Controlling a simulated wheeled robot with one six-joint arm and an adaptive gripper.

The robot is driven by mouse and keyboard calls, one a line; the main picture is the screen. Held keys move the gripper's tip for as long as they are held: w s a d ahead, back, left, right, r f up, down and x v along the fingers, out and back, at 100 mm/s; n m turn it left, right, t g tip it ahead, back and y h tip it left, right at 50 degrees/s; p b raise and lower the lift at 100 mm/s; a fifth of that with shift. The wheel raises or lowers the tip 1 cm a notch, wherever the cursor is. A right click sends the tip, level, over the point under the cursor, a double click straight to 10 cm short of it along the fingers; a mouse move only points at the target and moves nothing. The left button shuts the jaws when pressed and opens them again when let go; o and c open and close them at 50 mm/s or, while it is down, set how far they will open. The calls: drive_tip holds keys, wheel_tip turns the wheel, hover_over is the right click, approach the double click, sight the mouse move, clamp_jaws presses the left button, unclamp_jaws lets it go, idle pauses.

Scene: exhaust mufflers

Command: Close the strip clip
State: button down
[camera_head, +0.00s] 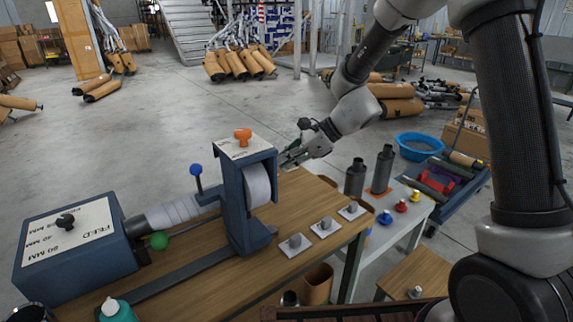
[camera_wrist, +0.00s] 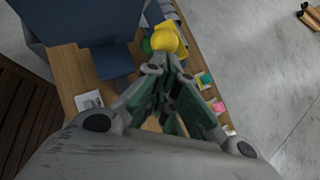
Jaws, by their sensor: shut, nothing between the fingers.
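A blue machine frame (camera_head: 236,200) stands on the wooden bench, with a white roll (camera_head: 257,185) inside it and an orange knob (camera_head: 242,136) on top. A pale strip (camera_head: 180,212) runs from its left side to the blue feed box (camera_head: 75,250). No part is plainly marked as the strip clip. My gripper (camera_head: 288,160) is at the frame's upper right side. In the wrist view its fingers (camera_wrist: 172,62) are shut and empty, just short of a yellow ball knob (camera_wrist: 165,40); contact is unclear. That knob is not visible in the head view.
A blue-knobbed lever (camera_head: 196,172) and a green ball knob (camera_head: 159,241) stand left of the frame. Several white squares with grey pieces (camera_head: 323,227) lie at the bench's right. Dark canisters (camera_head: 382,168) and coloured knobs (camera_head: 401,206) occupy a side table.

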drive_tip(key=shift+w+a+r+m+g+h, duration=0.25)
drive_tip(key=shift+w+a+r+g+h, duration=0.25)
drive_tip(key=shift+w, duration=0.25)
drive_tip(key=shift+w+a+r+m+g+h, duration=0.25)
drive_tip(key=shift+w+a+r+g+h, duration=0.25)
drive_tip(key=shift+w, duration=0.25)
drive_tip(key=shift+a, duration=0.1)
drive_tip(key=shift+r, duration=0.15)
